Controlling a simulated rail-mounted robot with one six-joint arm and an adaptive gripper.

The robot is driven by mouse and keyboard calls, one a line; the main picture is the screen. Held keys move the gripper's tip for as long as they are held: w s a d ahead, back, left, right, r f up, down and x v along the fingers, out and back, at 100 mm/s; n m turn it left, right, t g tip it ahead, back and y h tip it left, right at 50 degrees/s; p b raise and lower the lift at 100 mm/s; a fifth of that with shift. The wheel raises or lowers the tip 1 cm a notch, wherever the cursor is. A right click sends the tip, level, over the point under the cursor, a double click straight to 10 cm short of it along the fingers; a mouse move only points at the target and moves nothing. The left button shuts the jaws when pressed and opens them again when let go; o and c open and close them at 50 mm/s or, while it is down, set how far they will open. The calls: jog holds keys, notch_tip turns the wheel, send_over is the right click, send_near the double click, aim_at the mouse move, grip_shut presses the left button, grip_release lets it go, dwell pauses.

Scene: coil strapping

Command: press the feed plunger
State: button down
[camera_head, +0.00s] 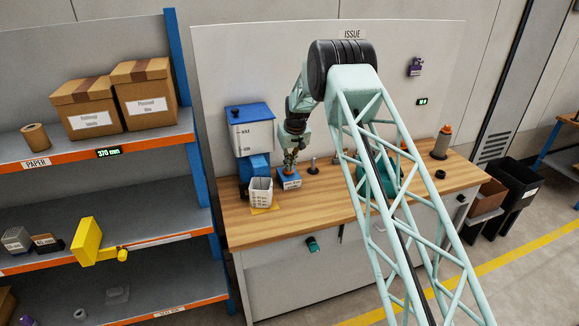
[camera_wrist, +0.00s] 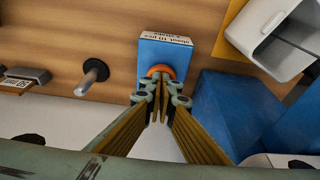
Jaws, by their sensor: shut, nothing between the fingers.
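The feed plunger shows as an orange round cap (camera_wrist: 161,70) on a small blue box (camera_wrist: 165,50) with a white label reading about 10 pcs a stroke. In the head view the blue box (camera_head: 289,181) stands on the wooden bench, and its cap is mostly hidden by my gripper. My gripper (camera_head: 289,165) points down over the box, its fingers together and empty. In the wrist view the fingertips (camera_wrist: 158,88) overlap the near edge of the orange cap. I cannot tell whether they touch it or how far the cap is pressed.
A white container (camera_head: 260,191) on a yellow pad stands just left of the box. Behind it is a blue and white dispenser (camera_head: 250,135). A dark knobbed post (camera_head: 312,166) stands to the right. The bench front (camera_head: 270,232) is clear. Shelves (camera_head: 100,150) stand at left.

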notch_tip(320, 180, up, 4)
jog(key=shift+r+p, duration=0.15)
jog(key=shift+p, duration=0.25)
jog(key=v, duration=0.9)
jog(key=shift+r+b, duration=0.35)
jog(key=shift+s, duration=0.1)
jog(key=shift+r+p, duration=0.25)
jog(key=shift+p, duration=0.05)
dwell(0.6)
jog(key=shift+r+p, duration=1)
jog(key=shift+p, duration=0.55)
jog(key=shift+f, duration=0.15)
